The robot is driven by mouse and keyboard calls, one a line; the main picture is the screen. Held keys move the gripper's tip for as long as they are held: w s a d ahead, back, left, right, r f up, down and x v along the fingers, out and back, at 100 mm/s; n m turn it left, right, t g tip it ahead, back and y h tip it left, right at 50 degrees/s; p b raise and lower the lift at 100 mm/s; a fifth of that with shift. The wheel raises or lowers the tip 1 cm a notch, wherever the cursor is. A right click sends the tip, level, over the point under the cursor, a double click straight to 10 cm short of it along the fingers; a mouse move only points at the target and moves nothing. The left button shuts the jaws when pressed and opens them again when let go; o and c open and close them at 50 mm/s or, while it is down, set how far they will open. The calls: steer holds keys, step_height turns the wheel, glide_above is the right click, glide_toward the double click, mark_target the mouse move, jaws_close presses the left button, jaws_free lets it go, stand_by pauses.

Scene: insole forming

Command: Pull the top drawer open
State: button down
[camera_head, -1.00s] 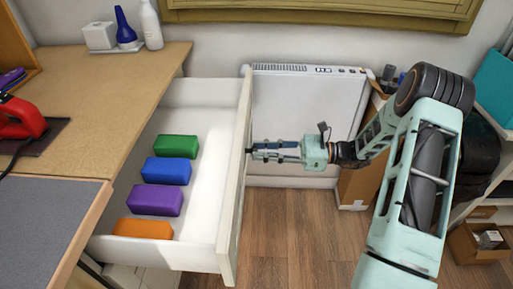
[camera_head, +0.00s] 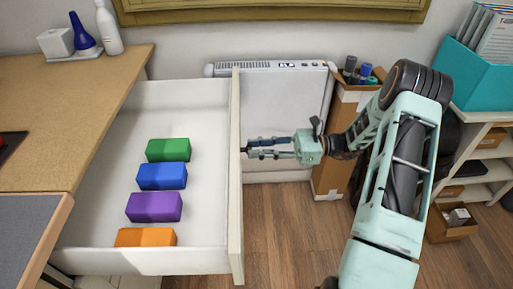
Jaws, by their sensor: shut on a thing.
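The top drawer (camera_head: 98,130) is white and stands well out from under the tan worktop on the left. It holds a green block (camera_head: 168,149), a blue block (camera_head: 162,176), a purple block (camera_head: 154,207) and an orange block (camera_head: 146,237) in a row. My gripper (camera_head: 250,150) is at the outer face of the drawer front (camera_head: 235,190), about midway along it. It is shut there; the drawer's handle is hidden by the fingers and the front panel.
A tan worktop (camera_head: 60,110) carries a blue bottle (camera_head: 81,36) and a white bottle (camera_head: 108,30). A white heater (camera_head: 290,110) stands against the wall. A cardboard box (camera_head: 330,165) and a shelf with a teal bin (camera_head: 475,75) are on the right. Wooden floor (camera_head: 290,235) is clear.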

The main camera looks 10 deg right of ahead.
steer(key=c, duration=1.7)
jaws_free()
steer(key=shift+o, duration=0.2)
steer(key=s+d, duration=0.1)
steer(key=d, duration=1.1)
